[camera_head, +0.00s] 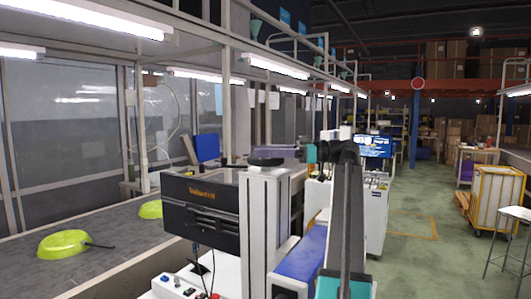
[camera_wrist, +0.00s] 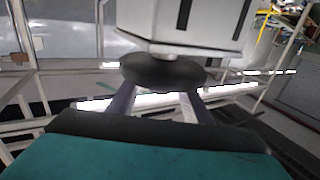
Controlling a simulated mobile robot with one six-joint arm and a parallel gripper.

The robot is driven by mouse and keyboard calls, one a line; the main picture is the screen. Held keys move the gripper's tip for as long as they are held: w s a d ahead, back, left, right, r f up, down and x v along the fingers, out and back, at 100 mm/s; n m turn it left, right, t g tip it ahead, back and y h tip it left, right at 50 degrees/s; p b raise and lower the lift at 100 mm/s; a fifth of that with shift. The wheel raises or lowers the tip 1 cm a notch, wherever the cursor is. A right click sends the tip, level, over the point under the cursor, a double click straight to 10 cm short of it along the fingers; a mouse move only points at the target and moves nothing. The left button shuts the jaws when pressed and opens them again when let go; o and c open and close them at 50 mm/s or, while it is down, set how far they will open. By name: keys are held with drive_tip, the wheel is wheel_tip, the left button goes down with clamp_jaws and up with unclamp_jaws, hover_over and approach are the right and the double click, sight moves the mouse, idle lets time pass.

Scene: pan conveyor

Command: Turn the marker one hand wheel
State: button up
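The black hand wheel (camera_head: 266,162) sits on top of a white upright column (camera_head: 263,215) beside the dark marker unit. In the wrist view, which looks upside down, the wheel (camera_wrist: 165,70) is close ahead, under the white column end. My gripper (camera_head: 282,152) reaches in from the right, just above and beside the wheel in the head view. In the wrist view its two fingers (camera_wrist: 155,93) are apart with nothing between them, and their tips end at the wheel's near edge. I cannot tell whether they touch it.
Green pans (camera_head: 64,243) lie on the conveyor (camera_head: 30,265) at left. The dark marker unit (camera_head: 200,207) stands just left of the column. A blue screen (camera_head: 374,146) is behind my arm. The aisle floor (camera_head: 415,250) at right is clear near a yellow-framed cart (camera_head: 496,187).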

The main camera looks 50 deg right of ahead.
drive_tip(key=shift+d, duration=0.1)
drive_tip(key=b+v, duration=0.2)
drive_tip(key=v, duration=1.1)
drive_tip(key=shift+s+d+b, duration=0.2)
drive_tip(key=shift+s+b, duration=0.1)
drive_tip(key=shift+s, duration=0.05)
idle(0.5)
